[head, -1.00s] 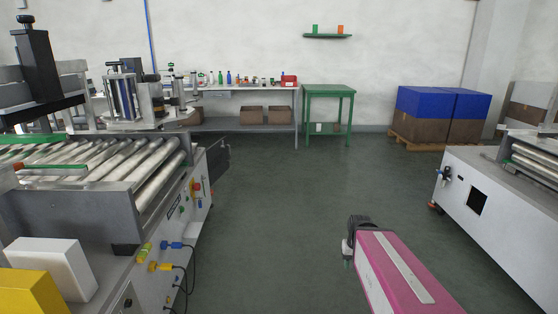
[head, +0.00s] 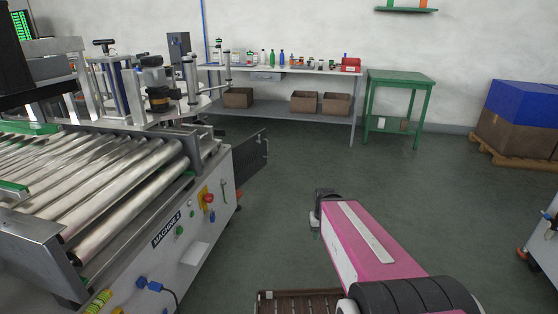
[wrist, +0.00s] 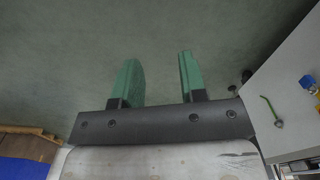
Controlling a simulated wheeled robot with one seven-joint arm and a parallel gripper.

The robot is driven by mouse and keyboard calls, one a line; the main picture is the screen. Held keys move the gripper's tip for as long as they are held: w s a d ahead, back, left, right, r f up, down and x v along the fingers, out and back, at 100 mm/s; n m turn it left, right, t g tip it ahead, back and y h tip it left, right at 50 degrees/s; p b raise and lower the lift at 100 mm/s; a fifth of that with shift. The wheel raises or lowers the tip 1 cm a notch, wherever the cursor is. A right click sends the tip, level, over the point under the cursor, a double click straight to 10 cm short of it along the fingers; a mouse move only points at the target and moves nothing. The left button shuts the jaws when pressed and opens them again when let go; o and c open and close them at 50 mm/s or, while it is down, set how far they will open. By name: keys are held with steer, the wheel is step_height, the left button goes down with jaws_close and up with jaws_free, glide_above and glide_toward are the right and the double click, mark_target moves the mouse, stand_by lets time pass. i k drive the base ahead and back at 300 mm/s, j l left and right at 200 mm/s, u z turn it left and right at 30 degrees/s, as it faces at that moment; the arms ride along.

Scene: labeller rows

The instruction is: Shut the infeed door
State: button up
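A dark flat panel (head: 253,150), which looks like the infeed door, stands open in the head view. It sticks out to the right from the far end of the white machine marked MACHINE 2 (head: 208,240). A handle or latch on it is too small to make out. My gripper (head: 317,228) is at the end of my pink arm, over bare floor, in front of the panel and well apart from it. In the wrist view my gripper (wrist: 158,75) shows two green fingers spread apart with only floor between them. The door cannot be made out in the wrist view.
Steel rollers (head: 95,180) top the machine at left; a red stop button (head: 208,198) and a small shelf jut from its side. A workbench (head: 280,70) and green table (head: 398,78) stand at the back wall. A loaded pallet (head: 510,155) is at right. The middle floor is clear.

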mark_target(249, 156)
steer(key=i+l+u, duration=0.1)
steer(key=i+u, duration=0.4)
steer(key=i, duration=0.35)
steer(key=i+l+u, duration=0.1)
steer(key=i+l, duration=0.6)
steer(key=i, duration=0.25)
steer(key=i+l+u, duration=0.1)
steer(key=i+l, duration=0.7)
steer(key=i, duration=0.15)
